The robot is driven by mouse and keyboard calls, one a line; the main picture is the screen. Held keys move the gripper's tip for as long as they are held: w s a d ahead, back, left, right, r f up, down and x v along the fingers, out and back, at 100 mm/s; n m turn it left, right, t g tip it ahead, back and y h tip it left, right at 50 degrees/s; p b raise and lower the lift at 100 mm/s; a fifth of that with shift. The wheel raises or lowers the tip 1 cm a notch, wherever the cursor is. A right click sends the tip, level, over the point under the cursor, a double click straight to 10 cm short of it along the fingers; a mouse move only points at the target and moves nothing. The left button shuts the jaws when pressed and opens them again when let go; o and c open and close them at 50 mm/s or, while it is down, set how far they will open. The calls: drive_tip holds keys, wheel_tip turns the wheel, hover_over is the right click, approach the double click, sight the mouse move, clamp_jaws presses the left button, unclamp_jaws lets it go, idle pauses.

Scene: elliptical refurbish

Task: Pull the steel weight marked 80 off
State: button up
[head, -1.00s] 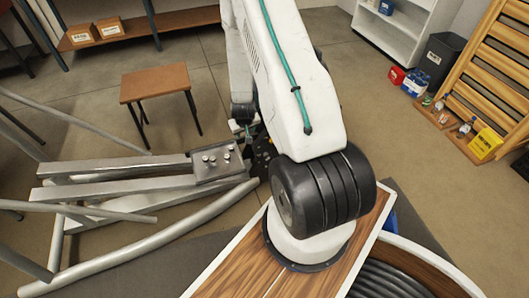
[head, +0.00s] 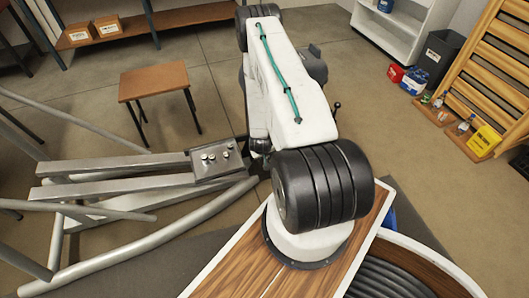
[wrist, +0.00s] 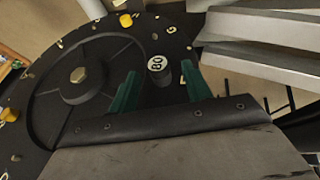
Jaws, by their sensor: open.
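The steel weight marked 80 (wrist: 157,65) is a small dark cylinder with a pale round label on its end, near the middle of the wrist view. It stands on a large black disc (wrist: 55,122) that carries small raised figures around its edge. My gripper (wrist: 163,80) is open, its two green fingers to the left and right of the weight. The weight shows between and slightly beyond the fingertips; I cannot tell whether they touch it. In the head view my arm hides the weight and nearly all of the disc.
A brass hex bolt (wrist: 78,75) sits at the disc's hub, and a yellow knob (wrist: 125,20) is near its rim. Grey metal beams (head: 110,185) lie to the left in the head view. A brown stool (head: 156,82) stands behind, with open floor around it.

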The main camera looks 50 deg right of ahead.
drive_tip(key=shift+w+d+f, duration=0.1)
drive_tip(key=shift+d+f, duration=0.05)
drive_tip(key=shift+f, duration=0.1)
clamp_jaws()
idle(0.5)
